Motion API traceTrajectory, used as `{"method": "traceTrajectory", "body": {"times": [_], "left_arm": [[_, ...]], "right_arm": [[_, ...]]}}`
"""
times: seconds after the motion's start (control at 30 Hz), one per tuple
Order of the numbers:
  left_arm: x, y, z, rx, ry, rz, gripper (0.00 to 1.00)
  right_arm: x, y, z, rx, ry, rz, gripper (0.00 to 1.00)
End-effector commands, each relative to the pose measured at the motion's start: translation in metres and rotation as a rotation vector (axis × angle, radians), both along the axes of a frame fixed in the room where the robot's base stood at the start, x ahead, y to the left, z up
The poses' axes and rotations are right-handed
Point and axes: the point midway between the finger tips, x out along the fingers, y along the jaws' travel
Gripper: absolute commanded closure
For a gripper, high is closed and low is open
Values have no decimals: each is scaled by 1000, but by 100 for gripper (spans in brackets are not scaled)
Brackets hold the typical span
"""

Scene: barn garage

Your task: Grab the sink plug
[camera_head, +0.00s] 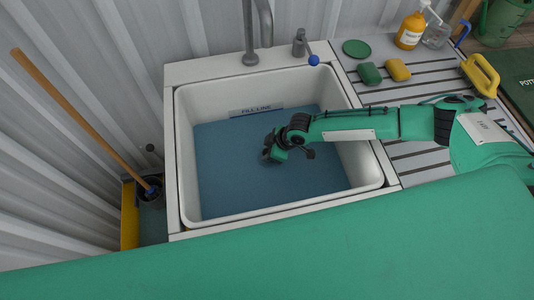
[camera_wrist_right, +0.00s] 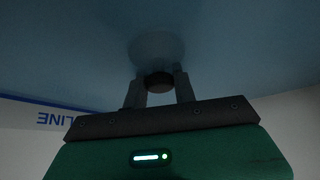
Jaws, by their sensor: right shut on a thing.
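The sink plug (camera_wrist_right: 158,82) shows in the right wrist view as a dark round knob between my right gripper's fingers, with a paler round shape (camera_wrist_right: 155,47) just beyond it. My right gripper (camera_wrist_right: 158,90) is shut on this knob. In the head view my right gripper (camera_head: 268,155) is down in the white sink (camera_head: 186,150), near the middle of the blue area, and hides the plug there. I cannot tell whether the plug is seated or lifted. My left gripper is not in view.
Blue water (camera_head: 235,180) seems to fill the sink below a fill-line label (camera_head: 256,110). A tap (camera_head: 250,57) and a blue-knobbed lever (camera_head: 313,60) stand behind.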

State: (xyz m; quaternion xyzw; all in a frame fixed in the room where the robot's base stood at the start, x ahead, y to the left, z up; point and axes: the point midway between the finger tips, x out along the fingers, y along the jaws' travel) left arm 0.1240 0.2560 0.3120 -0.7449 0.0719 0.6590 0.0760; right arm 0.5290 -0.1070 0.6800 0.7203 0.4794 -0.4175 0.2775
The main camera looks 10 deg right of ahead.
Motion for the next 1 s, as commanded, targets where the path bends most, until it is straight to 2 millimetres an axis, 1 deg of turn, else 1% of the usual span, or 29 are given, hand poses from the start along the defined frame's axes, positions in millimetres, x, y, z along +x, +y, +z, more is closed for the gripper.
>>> {"method": "traceTrajectory", "body": {"times": [0.17,0.27,0.5,0.7,0.8,0.9,1.0], "left_arm": [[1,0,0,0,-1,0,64],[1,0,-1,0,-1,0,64],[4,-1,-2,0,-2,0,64],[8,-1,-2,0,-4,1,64],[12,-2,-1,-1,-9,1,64],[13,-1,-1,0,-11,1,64],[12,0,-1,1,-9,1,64]], "right_arm": [[1,0,20,2,-2,0,95],[1,0,40,2,-4,1,95],[1,0,103,1,-5,1,95],[1,0,149,1,-3,1,95],[1,0,167,0,-4,0,95],[0,0,180,0,-2,1,95],[0,0,189,0,-2,0,95]]}}
